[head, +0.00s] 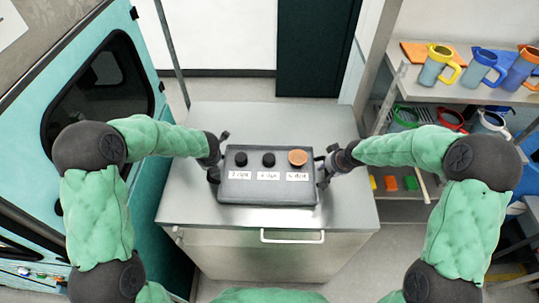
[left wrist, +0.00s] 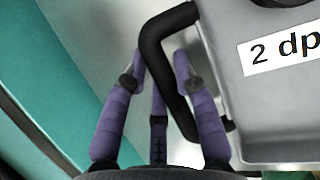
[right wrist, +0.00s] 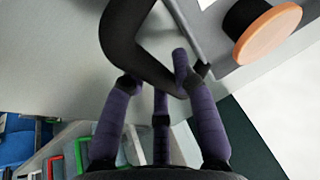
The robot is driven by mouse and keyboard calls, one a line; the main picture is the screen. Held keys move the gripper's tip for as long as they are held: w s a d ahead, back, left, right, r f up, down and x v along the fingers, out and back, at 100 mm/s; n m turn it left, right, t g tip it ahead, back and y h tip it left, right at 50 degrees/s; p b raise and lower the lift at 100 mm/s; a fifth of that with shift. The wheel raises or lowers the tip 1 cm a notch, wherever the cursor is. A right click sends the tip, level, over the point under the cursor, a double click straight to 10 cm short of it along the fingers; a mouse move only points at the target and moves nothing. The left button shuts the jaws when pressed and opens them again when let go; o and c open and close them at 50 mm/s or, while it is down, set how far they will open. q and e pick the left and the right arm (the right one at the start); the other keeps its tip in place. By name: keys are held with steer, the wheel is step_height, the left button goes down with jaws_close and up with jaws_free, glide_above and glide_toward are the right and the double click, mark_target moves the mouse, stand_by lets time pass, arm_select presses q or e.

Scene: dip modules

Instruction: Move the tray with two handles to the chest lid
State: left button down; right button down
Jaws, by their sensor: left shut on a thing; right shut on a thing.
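The tray (head: 230,192) is a dark grey box with two black side handles, and it sits over the metal chest lid (head: 185,200). Two black knobs and one orange knob stand on it above white labels. My left gripper (head: 214,165) is shut on the left handle (left wrist: 165,35), which passes between its purple fingers in the left wrist view. My right gripper (head: 325,165) is shut on the right handle (right wrist: 125,45), seen between its fingers in the right wrist view. The tray looks about level. I cannot tell whether its underside touches the lid.
A teal vehicle-like body with a dark window (head: 100,90) stands close at the left. A shelf (head: 405,80) at the right holds several coloured mugs and small blocks. The lid is bare around the tray. A pale bar handle (head: 292,241) is on the chest's front.

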arm_select(q)
steer(key=c, duration=1.2)
jaws_free()
steer(key=shift+f, duration=0.15)
steer(key=shift+c, duration=0.2)
arm_select(e)
steer(key=c, duration=1.2)
jaws_free()
steer(key=shift+f, duration=0.1)
steer(key=shift+c, duration=0.2)
arm_select(q)
steer(key=shift+o, duration=1.3)
arm_select(e)
steer(key=shift+o, duration=1.3)
arm_select(q)
steer(key=shift+r, duration=0.2)
